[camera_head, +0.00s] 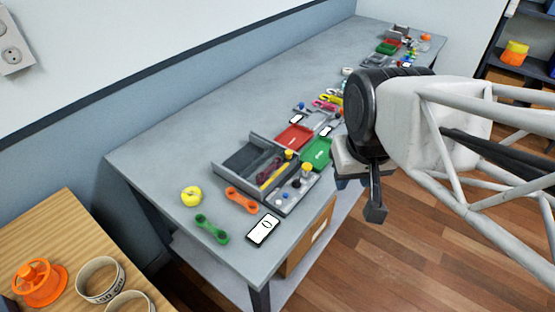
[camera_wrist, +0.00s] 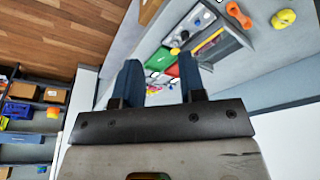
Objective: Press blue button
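A grey panel (camera_head: 300,190) lies on the near part of the long grey table. It carries a small blue button (camera_head: 285,196), a yellow knob (camera_head: 307,168) and other small controls. The panel also shows at the top of the wrist view (camera_wrist: 186,28), but its small parts are hard to tell apart there. My gripper (camera_head: 362,196) is in the air right of the panel, clear of it. In the wrist view its two blue fingers (camera_wrist: 158,62) stand apart with nothing between them.
A grey tray (camera_head: 222,163) with tools adjoins the panel. A phone (camera_head: 263,230), orange and green wrench-like pieces (camera_head: 242,200) and a yellow object (camera_head: 191,196) lie nearby. Red (camera_head: 294,137) and green (camera_head: 317,152) trays are behind. More small items fill the table's far end.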

